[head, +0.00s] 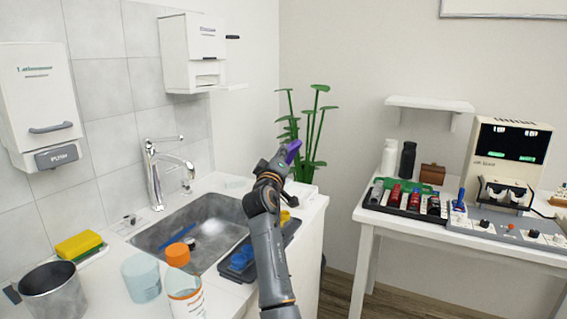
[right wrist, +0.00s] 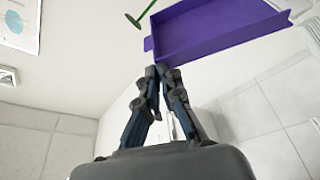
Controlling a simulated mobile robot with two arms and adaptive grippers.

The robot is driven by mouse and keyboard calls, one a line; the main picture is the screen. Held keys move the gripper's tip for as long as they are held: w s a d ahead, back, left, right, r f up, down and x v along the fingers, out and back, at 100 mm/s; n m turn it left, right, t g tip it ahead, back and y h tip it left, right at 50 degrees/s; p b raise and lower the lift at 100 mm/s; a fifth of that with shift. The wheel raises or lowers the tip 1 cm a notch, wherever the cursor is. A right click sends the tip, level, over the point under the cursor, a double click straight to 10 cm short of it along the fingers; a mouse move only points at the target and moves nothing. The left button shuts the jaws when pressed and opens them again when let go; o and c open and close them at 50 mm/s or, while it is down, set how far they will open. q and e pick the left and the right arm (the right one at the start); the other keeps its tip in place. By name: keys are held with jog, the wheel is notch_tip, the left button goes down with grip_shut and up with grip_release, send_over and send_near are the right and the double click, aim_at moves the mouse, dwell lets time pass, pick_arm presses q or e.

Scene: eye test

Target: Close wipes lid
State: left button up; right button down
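No wipes pack with an open lid can be made out for certain. A pale blue cylindrical tub (head: 141,279) stands on the counter in front of the sink; I cannot tell whether it is the wipes. A clear bottle with an orange cap (head: 178,254) stands to its right. My right gripper (head: 284,163) is raised over the counter's right end, away from both. Its fingertips (right wrist: 161,70) are close together at the edge of a purple tray-like piece (right wrist: 215,31), seemingly pinching it; it also shows in the head view (head: 293,150). My left gripper is not in view.
The sink (head: 207,211) holds a blue item. A metal pot (head: 50,292) and a yellow sponge (head: 78,245) are at left. A dark tray (head: 238,273) lies right of the sink. A plant (head: 313,130) stands behind my gripper; a white table (head: 358,213) is at right.

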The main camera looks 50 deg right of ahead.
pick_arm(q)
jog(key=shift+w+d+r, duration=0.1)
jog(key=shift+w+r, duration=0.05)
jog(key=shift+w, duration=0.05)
pick_arm(e)
jog(key=shift+s+d+f, duration=0.3)
jog(key=shift+s+d, duration=0.05)
jog(key=shift+s, duration=0.05)
jog(key=shift+s+f, duration=0.1)
jog(key=shift+s+d+f+b, duration=0.25)
jog(key=shift+s+f+b, duration=0.5)
jog(key=shift+f, duration=0.7)
jog(key=shift+s+d+f+b, duration=0.2)
jog(key=shift+s+f+b, duration=0.3)
jog(key=shift+s+f, duration=0.75)
jog(key=shift+s+d+f+b, duration=0.25)
jog(key=shift+s+f+b, duration=0.35)
jog(key=shift+f, duration=1.05)
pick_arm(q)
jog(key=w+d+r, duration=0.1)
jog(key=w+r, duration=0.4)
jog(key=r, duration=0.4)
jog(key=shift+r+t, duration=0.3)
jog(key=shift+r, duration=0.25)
